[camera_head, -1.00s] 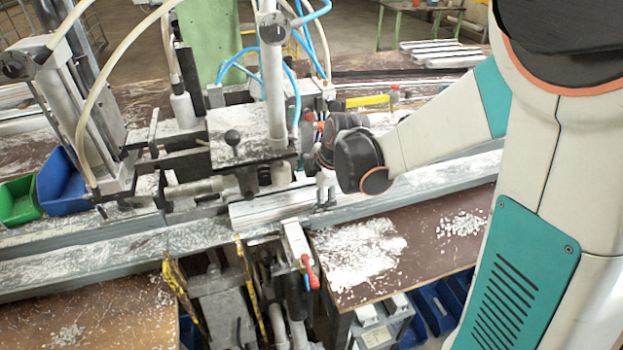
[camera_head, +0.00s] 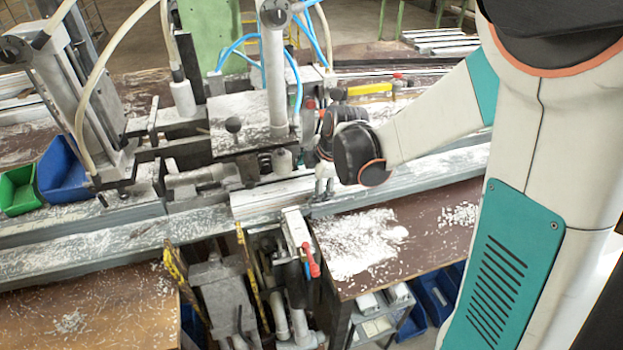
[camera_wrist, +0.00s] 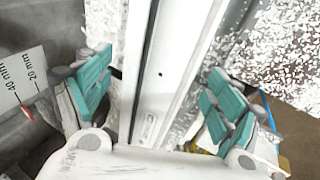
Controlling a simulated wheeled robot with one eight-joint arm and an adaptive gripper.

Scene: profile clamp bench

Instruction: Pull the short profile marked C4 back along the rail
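A short pale profile (camera_head: 275,197) lies along the rail (camera_head: 130,243) in front of the clamp machine, partly covered with white chips. No C4 mark can be read. My gripper (camera_head: 325,187) is low over the profile's right part, its fingers small in the head view. In the wrist view a white profile (camera_wrist: 165,60) runs between the teal-padded fingers of my gripper (camera_wrist: 158,78). The fingers stand apart, one on each side, with visible gaps to the profile. Its near end is hidden behind the gripper body.
The clamp machine (camera_head: 240,122) with hoses stands just left of my gripper. A red-handled lever (camera_head: 311,262) is in front of the rail. A chip-covered brown tabletop (camera_head: 375,240) lies at right, and blue (camera_head: 62,172) and green (camera_head: 20,190) bins at left. A millimetre scale (camera_wrist: 22,80) shows at left.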

